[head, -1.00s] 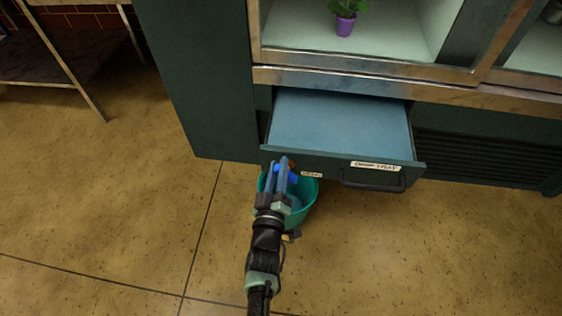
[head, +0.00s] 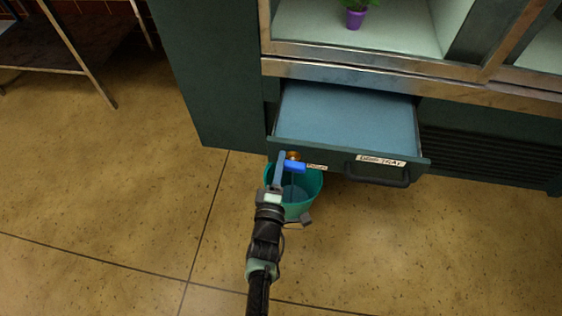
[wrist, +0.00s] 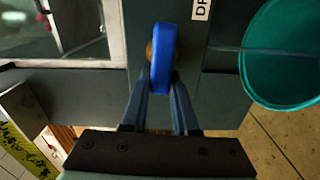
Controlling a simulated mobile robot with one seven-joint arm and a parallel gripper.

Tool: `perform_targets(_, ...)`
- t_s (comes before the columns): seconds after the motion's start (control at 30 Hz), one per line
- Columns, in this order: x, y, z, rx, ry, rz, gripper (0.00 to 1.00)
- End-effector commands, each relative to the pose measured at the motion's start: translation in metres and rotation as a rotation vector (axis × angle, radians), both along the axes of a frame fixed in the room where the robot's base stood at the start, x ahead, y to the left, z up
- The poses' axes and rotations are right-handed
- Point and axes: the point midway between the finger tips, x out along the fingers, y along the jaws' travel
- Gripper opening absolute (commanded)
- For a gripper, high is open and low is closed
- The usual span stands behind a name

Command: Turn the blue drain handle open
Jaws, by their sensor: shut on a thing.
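The blue drain handle (head: 295,167) sits on a brass fitting (head: 293,156) at the left of the drawer front, and points right in the head view. My gripper (head: 283,168) reaches it from the front. In the wrist view the blue handle (wrist: 164,58) lies between the two fingertips (wrist: 163,92), and the gripper is shut on it. A thin pale line, which looks like a water stream (wrist: 225,49), runs from near the handle into the green bucket (wrist: 248,75).
The pulled-out drain tray drawer (head: 345,120) has a dark pull bar (head: 378,178). The green bucket (head: 312,198) stands on the floor under the handle. A purple pot (head: 355,19) stands in the cabinet above.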

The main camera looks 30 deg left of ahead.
Motion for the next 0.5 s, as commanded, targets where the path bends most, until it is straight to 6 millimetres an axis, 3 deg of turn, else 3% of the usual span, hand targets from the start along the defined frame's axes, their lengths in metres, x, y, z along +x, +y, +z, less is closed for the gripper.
perform_targets(0.5,0.0,0.0001,-0.0022,-0.073,-0.021,0.0,0.0)
